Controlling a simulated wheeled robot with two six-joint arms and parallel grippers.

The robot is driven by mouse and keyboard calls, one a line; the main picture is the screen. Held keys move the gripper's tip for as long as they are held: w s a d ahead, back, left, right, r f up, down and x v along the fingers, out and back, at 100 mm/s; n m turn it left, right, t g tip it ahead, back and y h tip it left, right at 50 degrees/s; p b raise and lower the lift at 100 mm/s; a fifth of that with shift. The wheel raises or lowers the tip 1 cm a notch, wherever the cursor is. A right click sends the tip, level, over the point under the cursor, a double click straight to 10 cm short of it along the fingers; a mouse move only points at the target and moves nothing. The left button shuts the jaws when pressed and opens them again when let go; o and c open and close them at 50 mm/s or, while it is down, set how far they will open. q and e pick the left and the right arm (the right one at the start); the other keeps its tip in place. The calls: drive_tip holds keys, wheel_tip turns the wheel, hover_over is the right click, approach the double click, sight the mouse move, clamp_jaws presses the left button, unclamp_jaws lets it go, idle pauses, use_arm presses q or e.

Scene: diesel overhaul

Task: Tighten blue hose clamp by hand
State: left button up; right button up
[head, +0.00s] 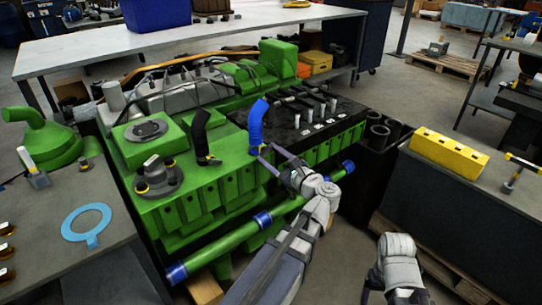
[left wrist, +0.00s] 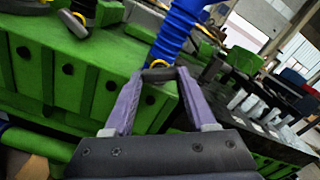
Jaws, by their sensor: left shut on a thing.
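The blue hose (head: 256,122) stands on the green engine block (head: 196,176), bent at its top. In the left wrist view the blue hose (left wrist: 178,32) rises from a dark clamp band (left wrist: 158,74) at its base. My left gripper (head: 264,151) reaches the hose's base from the front right. In the left wrist view, the fingertips of my left gripper (left wrist: 160,76) are shut on the clamp, one on each side. My right arm shows at the lower right of the head view, but its gripper cannot be seen.
A black hose (head: 200,132) with its own clamp stands left of the blue one. A green pipe with blue bands (head: 262,220) runs along the engine's front. A yellow block (head: 448,153) lies on the right bench. A blue gasket (head: 86,224) lies on the left bench.

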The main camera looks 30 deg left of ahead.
use_arm(q)
drive_tip(key=m, duration=0.6)
drive_tip(key=shift+m, duration=0.4)
drive_tip(key=m, duration=0.6)
drive_tip(key=shift+s, duration=0.1)
drive_tip(key=m, duration=0.7)
drive_tip(key=shift+m, duration=0.3)
drive_tip(key=m, duration=1.2)
drive_tip(key=shift+m, duration=0.4)
drive_tip(key=m, duration=1.2)
drive_tip(key=shift+m, duration=0.3)
drive_tip(key=m, duration=0.6)
drive_tip(key=shift+m, duration=0.3)
